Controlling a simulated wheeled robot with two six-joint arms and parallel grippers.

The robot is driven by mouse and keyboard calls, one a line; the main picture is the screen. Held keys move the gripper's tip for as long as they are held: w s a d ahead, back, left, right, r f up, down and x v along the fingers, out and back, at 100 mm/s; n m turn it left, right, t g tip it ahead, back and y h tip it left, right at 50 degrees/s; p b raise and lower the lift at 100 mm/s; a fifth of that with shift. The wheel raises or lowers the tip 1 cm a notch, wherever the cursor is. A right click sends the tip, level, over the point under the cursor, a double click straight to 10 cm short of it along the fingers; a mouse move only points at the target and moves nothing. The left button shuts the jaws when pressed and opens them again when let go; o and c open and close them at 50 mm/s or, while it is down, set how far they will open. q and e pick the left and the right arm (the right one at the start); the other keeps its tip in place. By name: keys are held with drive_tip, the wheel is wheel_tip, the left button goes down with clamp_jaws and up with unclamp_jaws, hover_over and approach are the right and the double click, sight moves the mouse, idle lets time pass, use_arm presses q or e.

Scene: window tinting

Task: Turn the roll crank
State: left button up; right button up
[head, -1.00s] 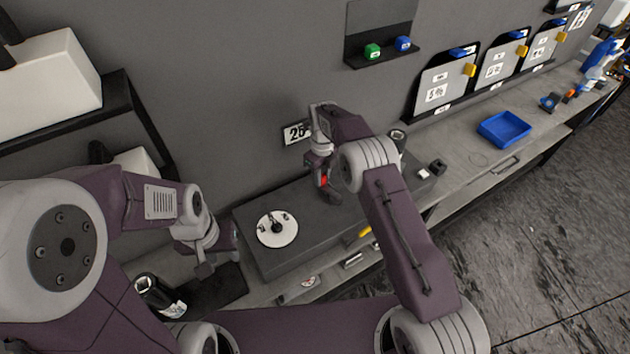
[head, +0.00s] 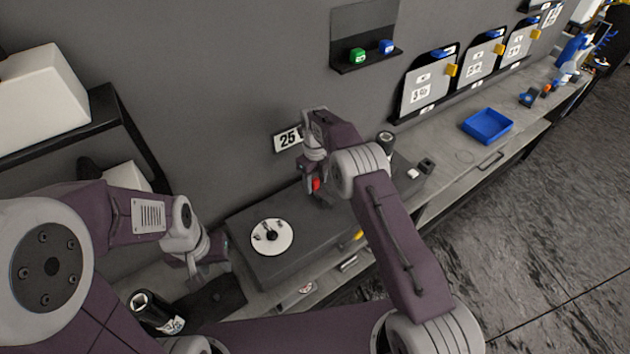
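A dark grey box (head: 300,218) stands on the bench below a "25" sign. On its top lies a white disc (head: 287,237) with a small black handle-like piece at its middle; I cannot tell whether this is the roll crank. My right gripper (head: 320,198) points down over the back right part of the box, beside a small red part (head: 316,185). Its fingers are small and dark, so its grip is unclear. My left gripper (head: 212,272) hangs left of the box, above a black tray, apart from the disc. Its fingers are partly hidden.
A black bottle (head: 150,312) lies at the lower left by the black tray (head: 225,292). A blue tray (head: 487,126) sits on the bench (head: 450,165) at right. A wall shelf holds a green cube (head: 357,56) and a blue cube (head: 387,47). White boxes stand at left.

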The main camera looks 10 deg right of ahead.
drive_tip(key=shift+w+r, duration=0.1)
drive_tip(key=shift+r, duration=0.3)
wheel_tip(320, 180, up, 8)
drive_tip(key=shift+r+b, duration=0.2)
drive_tip(key=shift+b, duration=0.1)
use_arm(q)
drive_tip(key=shift+f, duration=0.3)
